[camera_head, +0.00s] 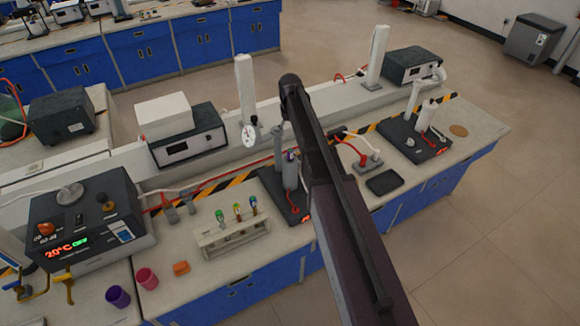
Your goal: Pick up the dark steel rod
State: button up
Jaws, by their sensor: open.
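I cannot make out a dark steel rod anywhere in the head view. My own dark arm rises from the bottom right to the middle of the picture and covers part of the bench behind it. My gripper cannot be made out; the far end of the arm is hidden.
The bench (205,270) holds a white rack (235,238) with several coloured-top tubes, a purple cup (118,296), a pink cup (147,278), an orange block (181,268) and a heater box (87,222). A dark flat tray (384,182) lies right of my arm. Cables cross the bench.

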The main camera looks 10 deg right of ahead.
aim_at(290, 150)
jog(key=shift+f+b, duration=3.6)
jog(key=shift+f, duration=0.25)
jog(key=shift+f+b, duration=2.6)
grip_shut()
